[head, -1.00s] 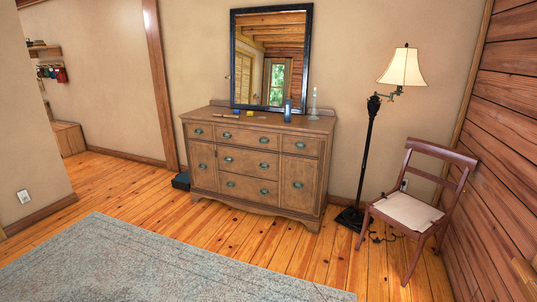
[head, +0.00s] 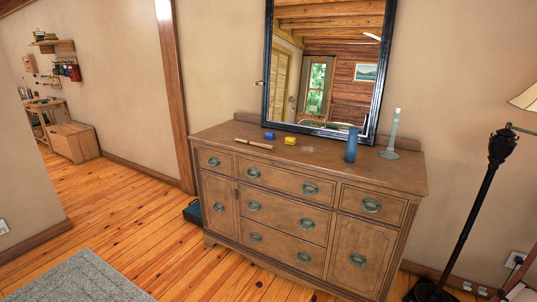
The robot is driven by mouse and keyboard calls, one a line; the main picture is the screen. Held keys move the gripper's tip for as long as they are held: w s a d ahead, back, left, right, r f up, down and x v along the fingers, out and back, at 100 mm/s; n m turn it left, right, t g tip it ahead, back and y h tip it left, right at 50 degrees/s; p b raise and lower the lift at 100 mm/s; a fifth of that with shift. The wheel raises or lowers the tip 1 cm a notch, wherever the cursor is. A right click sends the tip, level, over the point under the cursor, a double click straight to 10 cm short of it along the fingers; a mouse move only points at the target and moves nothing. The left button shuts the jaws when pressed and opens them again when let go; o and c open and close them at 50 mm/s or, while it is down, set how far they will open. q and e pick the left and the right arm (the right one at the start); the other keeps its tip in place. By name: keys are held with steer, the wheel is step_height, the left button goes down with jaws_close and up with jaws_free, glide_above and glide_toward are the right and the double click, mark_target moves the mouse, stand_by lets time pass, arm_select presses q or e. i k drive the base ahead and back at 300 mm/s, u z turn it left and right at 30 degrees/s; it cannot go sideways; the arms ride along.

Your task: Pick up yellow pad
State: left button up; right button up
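A small yellow pad (head: 290,140) lies on top of the wooden dresser (head: 310,158), toward the back and in front of the mirror. A small blue block-like item (head: 269,135) lies just left of it, apart from it. A thin tan stick-like item (head: 254,143) lies further left and nearer the front. Neither of my grippers shows in the head view.
A blue cylinder (head: 351,145) and a pale candle in a holder (head: 392,135) stand at the dresser's right. A black-framed mirror (head: 327,65) rises behind. A floor lamp (head: 480,205) stands at right, a dark box (head: 192,211) on the floor at left.

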mark_target(290, 140)
steer(key=z, duration=0.35)
steer(key=i, duration=2.35)
steer(key=z, duration=0.4)
